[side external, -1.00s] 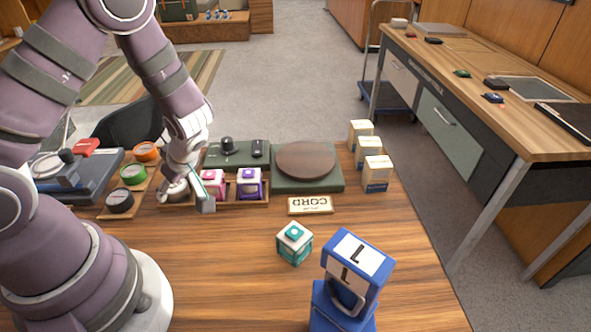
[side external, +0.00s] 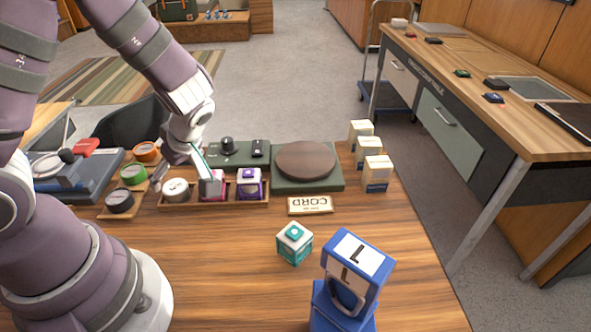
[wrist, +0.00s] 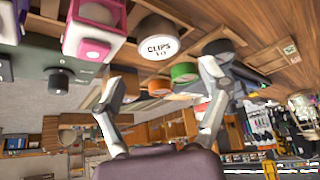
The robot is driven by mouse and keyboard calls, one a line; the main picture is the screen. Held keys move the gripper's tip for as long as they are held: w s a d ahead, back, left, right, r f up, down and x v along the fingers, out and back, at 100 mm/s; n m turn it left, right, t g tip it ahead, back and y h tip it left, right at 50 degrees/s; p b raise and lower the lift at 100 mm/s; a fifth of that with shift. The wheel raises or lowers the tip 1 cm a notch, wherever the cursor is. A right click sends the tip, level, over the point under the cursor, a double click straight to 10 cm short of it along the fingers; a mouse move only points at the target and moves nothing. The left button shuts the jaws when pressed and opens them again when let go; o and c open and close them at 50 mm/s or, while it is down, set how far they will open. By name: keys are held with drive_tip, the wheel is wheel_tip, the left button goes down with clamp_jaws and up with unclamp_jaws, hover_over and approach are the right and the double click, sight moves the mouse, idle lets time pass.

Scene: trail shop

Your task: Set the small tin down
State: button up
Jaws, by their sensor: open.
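The small tin (side external: 176,188), round with a pale lid, sits upright in the left part of the wooden tray (side external: 240,204), beside a pink-and-white box (side external: 217,190). In the wrist view the tin (wrist: 158,47) shows a white lid marked CLIPS, beyond the fingertips. In the wrist view nothing is held between the fingers (wrist: 163,80). One finger hides part of the pink box in the side view.
A purple-and-white box (side external: 249,184) stands in the tray's right part. Orange, green and dark rolls (side external: 133,174) stand left. A brown disc on a green base (side external: 305,160) is behind right. A teal-and-white cube (side external: 294,243) stands in front.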

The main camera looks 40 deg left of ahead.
drive_tip(key=s+d+r+m+t+h, duration=0.3)
drive_tip(key=d+r+m+t+h, duration=0.3)
drive_tip(key=d+r+m, duration=0.4)
wheel_tip(320, 180, up, 5)
drive_tip(key=m, duration=0.9)
drive_tip(key=shift+d+h, duration=0.15)
drive_tip(key=shift+h, duration=0.15)
